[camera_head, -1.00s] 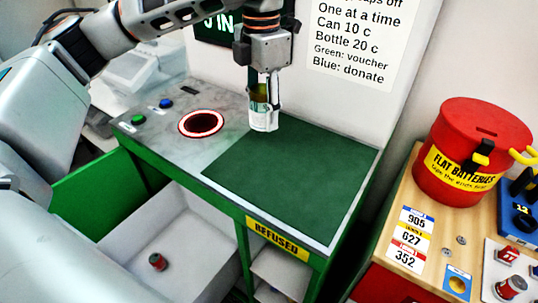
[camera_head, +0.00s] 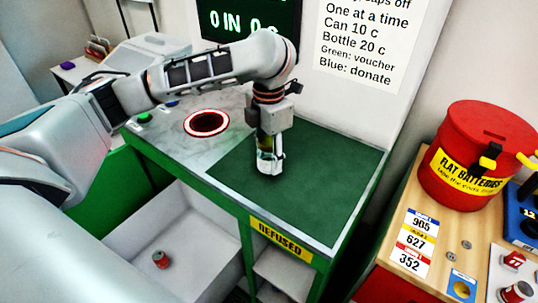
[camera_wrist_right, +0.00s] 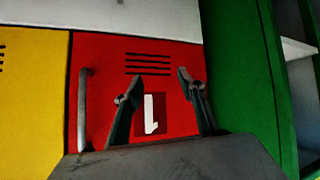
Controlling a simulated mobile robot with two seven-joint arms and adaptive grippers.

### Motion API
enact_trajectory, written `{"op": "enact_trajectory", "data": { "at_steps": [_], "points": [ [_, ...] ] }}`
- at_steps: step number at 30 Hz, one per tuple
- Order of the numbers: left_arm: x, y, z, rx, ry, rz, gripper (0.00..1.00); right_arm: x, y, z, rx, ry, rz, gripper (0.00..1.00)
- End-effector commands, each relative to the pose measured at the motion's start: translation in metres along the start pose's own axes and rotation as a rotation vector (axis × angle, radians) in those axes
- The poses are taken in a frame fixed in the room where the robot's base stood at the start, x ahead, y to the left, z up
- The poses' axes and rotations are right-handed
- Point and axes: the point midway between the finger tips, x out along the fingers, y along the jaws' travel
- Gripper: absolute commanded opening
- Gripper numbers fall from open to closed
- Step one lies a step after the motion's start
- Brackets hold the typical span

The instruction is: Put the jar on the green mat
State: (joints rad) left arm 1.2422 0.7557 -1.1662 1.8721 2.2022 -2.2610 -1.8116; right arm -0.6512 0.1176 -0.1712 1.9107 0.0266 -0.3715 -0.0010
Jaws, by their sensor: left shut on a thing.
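My left gripper (camera_head: 271,150) points down and is shut on the jar (camera_head: 268,166), a small upright container with a white lower part and a darker olive upper part. The fingers cover part of its sides. The jar is over the left part of the green mat (camera_head: 320,185), on the counter. I cannot tell whether its base touches the mat. My right gripper (camera_wrist_right: 157,90) shows only in the right wrist view. Its two fingers are apart and empty, in front of a red locker door (camera_wrist_right: 150,80).
A red-ringed opening (camera_head: 207,123) is left of the mat. A grey bin (camera_head: 180,240) with a small red can (camera_head: 161,259) is below the counter. A red battery bucket (camera_head: 473,150) stands on the wooden table at right. The mat's right side is clear.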

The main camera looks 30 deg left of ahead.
Motion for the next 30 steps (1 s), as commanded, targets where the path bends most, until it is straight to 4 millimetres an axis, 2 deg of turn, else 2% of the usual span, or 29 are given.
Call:
{"op": "enact_trajectory", "data": {
  "at_steps": [9,10,11,23,26,30],
  "points": [
    [0.003,0.000,0.000,0.000,0.000,-0.001,0.15,-0.001,0.000,0.002,0.001,-0.003,0.000,0.40],
    [0.003,0.000,0.000,0.000,0.000,-0.001,0.47,-0.001,0.000,0.002,0.001,-0.003,0.000,0.40],
    [0.003,0.000,0.000,0.000,0.000,-0.001,0.55,-0.001,0.000,0.002,0.001,-0.003,0.000,0.40],
    [0.000,0.000,0.000,0.000,-0.001,0.000,0.56,-0.001,-0.001,0.003,0.000,-0.005,-0.001,0.40],
    [-0.008,0.000,0.001,0.001,-0.002,0.001,0.56,-0.001,0.000,0.003,-0.002,-0.005,-0.001,0.40],
    [-0.028,0.001,0.001,0.001,-0.004,0.003,0.56,-0.001,-0.001,0.004,-0.004,-0.005,-0.003,0.40]
  ]
}}
